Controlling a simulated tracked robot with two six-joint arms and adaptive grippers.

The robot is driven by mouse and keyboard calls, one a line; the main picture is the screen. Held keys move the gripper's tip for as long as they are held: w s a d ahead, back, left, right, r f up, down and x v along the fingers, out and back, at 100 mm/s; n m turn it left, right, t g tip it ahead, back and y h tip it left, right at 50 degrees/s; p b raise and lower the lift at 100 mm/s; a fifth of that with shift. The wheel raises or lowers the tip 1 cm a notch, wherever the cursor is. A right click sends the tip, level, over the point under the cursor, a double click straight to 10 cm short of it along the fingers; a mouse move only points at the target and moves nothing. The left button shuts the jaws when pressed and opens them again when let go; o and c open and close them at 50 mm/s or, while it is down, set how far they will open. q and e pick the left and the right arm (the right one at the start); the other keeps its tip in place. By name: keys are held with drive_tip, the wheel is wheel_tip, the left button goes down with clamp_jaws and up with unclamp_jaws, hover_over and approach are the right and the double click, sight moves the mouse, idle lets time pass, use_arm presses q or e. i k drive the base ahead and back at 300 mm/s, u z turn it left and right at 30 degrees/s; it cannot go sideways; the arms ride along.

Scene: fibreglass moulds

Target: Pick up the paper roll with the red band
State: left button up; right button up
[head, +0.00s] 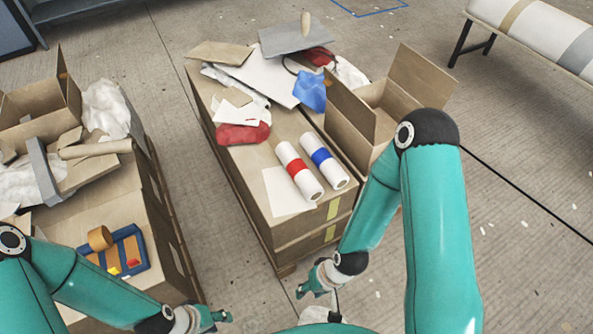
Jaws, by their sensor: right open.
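The white paper roll with the red band (297,168) lies on the cardboard-topped stack (248,180) in the middle of the head view. A similar white roll with a blue band (322,156) lies beside it on the right, roughly parallel. My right gripper (314,290) is open, in front of the stack's near right corner, apart from both rolls. My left gripper (222,317) is low at the bottom edge of the view, left of the right one and away from the rolls. Its finger gap is too small to make out.
Red cloth (242,133), a blue crumpled cloth (311,91) and loose sheets lie behind the rolls. An open carton (375,105) stands right of them. Another loaded stack (135,195) on the left holds a blue tray (131,243). Concrete floor lies between the stacks.

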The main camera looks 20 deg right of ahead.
sight(309, 187)
drive_tip(key=z, duration=0.05)
drive_tip(key=i, duration=0.85)
drive_tip(key=u, duration=0.2)
drive_tip(key=k, duration=0.9)
drive_tip(key=z, duration=0.15)
drive_tip(key=i, duration=0.9)
drive_tip(key=u, duration=0.05)
